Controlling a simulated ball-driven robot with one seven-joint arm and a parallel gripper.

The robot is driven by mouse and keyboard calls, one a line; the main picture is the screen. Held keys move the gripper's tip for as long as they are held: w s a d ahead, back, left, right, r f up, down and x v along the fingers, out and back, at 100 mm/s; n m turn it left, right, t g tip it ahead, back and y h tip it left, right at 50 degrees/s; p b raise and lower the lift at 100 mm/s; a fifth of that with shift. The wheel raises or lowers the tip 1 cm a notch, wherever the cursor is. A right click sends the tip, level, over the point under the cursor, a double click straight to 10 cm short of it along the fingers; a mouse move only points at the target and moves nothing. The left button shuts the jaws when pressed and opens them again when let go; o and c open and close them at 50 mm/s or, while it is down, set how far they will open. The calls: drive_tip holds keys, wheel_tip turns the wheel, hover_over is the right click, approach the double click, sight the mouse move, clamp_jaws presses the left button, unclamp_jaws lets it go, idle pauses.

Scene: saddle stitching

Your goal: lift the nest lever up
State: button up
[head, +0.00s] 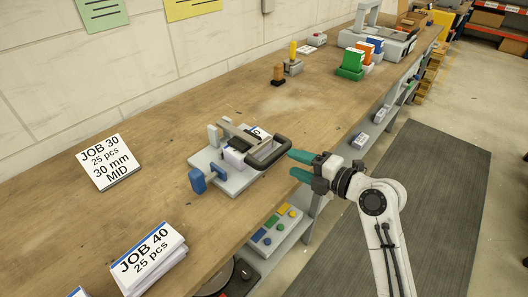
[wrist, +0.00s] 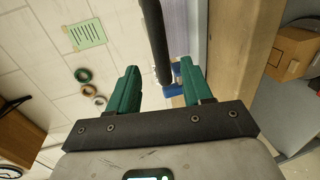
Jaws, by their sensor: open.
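A grey fixture (head: 238,182) with blue clamp parts stands on the bench. A black looped handle (head: 270,153), which looks like the nest lever, sticks out at its right side, low and roughly level. My gripper (head: 292,164) is open and empty, just right of the handle's end, with teal fingers pointing at it. In the wrist view, the black bar (wrist: 155,38) runs down into the space between my two fingertips (wrist: 159,72), nearer the right finger. I cannot tell whether the bar is within finger depth. A blue part (wrist: 172,90) shows behind it.
A JOB 30 card (head: 108,162) lies left of the fixture and a JOB 40 stack (head: 148,258) in front of it. A shelf with coloured blocks (head: 277,228) is below the bench edge. The bench behind the fixture holds a small wooden-handled tool (head: 278,75).

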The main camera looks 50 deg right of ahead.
drive_tip(key=p+x, duration=0.2)
drive_tip(key=x, duration=0.7)
drive_tip(key=shift+w, duration=0.4)
drive_tip(key=shift+c, duration=0.3)
drive_tip(key=shift+s+f, duration=0.1)
drive_tip(key=shift+f, duration=0.1)
clamp_jaws()
